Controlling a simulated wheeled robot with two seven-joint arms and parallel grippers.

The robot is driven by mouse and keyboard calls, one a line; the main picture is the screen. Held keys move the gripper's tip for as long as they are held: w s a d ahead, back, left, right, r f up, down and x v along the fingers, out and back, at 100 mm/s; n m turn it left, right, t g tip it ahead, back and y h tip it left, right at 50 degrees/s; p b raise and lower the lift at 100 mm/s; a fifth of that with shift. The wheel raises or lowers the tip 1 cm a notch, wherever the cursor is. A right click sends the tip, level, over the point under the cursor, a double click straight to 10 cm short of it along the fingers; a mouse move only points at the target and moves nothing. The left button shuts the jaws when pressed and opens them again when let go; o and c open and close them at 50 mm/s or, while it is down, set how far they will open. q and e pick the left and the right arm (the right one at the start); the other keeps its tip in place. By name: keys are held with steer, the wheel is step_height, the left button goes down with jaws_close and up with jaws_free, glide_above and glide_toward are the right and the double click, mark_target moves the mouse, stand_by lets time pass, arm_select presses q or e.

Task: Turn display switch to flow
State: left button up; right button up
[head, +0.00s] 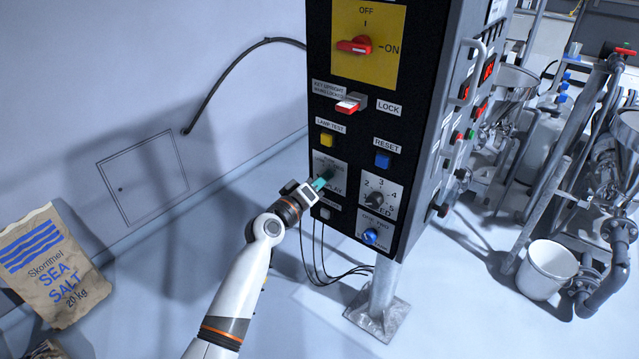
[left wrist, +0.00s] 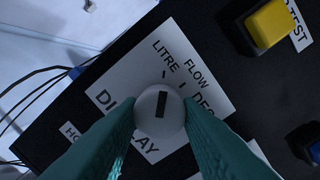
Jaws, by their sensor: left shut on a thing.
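The display switch (left wrist: 160,112) is a pale round knob with a dark pointer line, on a white plate (left wrist: 205,75) lettered LITRE, FLOW, DEG and DISPLAY. Its pointer line tilts slightly right of straight up in the left wrist view, towards the LITRE and FLOW marks; I cannot tell exactly which it meets. My left gripper (head: 320,183) reaches the panel's lower left and mostly hides the knob in the head view. Its teal fingers (left wrist: 160,125) are shut on the knob, one on each side. My right gripper is not in view.
The black control panel (head: 345,132) also carries a yellow lamp-test button (head: 327,140), a blue reset button (head: 383,160), a numbered speed knob (head: 375,199) and a red main switch (head: 354,45). A salt sack (head: 57,262) stands left. A white bucket (head: 547,270) stands right.

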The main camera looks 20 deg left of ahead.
arm_select(q)
steer(key=shift+f+m+b, duration=0.1)
steer(key=shift+m+b, duration=2.1)
steer(key=shift+m, duration=2)
steer(key=o, duration=1)
steer(key=shift+c, duration=0.2)
